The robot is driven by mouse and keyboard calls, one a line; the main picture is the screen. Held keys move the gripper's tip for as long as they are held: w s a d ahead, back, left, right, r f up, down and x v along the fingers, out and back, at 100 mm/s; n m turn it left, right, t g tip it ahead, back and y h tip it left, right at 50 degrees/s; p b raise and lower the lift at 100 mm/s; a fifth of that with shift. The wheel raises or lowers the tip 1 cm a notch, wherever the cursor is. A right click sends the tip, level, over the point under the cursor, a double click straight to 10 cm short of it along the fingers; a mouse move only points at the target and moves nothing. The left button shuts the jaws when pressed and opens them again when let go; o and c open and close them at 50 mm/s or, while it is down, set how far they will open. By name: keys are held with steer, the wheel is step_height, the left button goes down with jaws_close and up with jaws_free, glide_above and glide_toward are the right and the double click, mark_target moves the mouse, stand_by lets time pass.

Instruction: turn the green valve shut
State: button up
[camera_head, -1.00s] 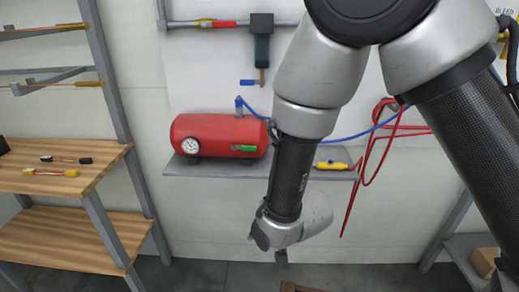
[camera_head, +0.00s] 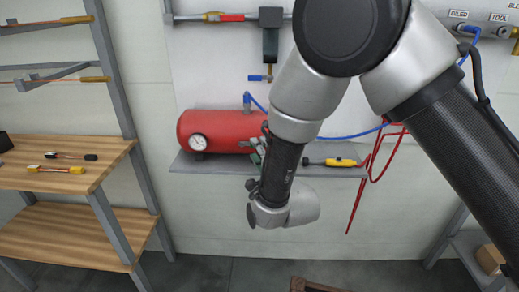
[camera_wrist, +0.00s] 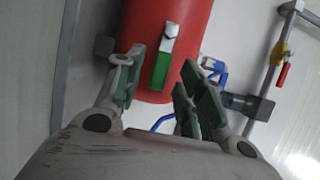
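The green valve lever (camera_wrist: 161,71) hangs from a silver fitting on the end of the red tank (camera_wrist: 165,25) in the wrist view. My gripper (camera_wrist: 163,66) is open, with one green-padded finger left of the lever and the others to its right. Gaps show on both sides of the lever, and I cannot tell whether the fingertips reach its depth. In the head view the red tank (camera_head: 215,131) lies on a grey shelf. There my gripper (camera_head: 256,152) is at the tank's right end, largely behind my forearm, and the green lever is hidden.
A blue hose (camera_head: 352,136) runs right from the tank. A yellow tool (camera_head: 335,162) lies on the grey shelf (camera_head: 225,165), right of my forearm. A blue-handled valve (camera_head: 258,78) hangs above the tank. A wooden bench (camera_head: 60,183) stands at left.

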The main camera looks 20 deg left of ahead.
steer(key=shift+w+a, duration=0.35)
steer(key=shift+w, duration=0.1)
jaws_close()
steer(key=shift+r, duration=0.1)
steer(key=r+n+h, duration=0.1)
steer(key=n, duration=0.1)
steer(key=r+n+g+h, duration=0.1)
steer(key=n, duration=0.1)
steer(key=a+r+n, duration=0.1)
steer(key=n, duration=0.1)
steer(key=shift+s+a+r+g+h, duration=0.1)
steer(key=shift+s+r+g+h, duration=0.1)
steer(key=shift+g+h, duration=0.15)
steer(key=n, duration=0.1)
steer(key=a+r+n+h, duration=0.1)
steer(key=a+n+h, duration=0.1)
steer(key=n, duration=0.1)
steer(key=shift+s+r+h, duration=0.25)
steer(key=shift+s+a+r+n+h, duration=0.15)
steer(key=shift+a+n+h, duration=0.4)
steer(key=shift+n, duration=0.35)
steer(key=shift+s+a+r+n+h, duration=0.1)
steer(key=shift+a+n+h, duration=0.45)
steer(key=shift+n, duration=0.35)
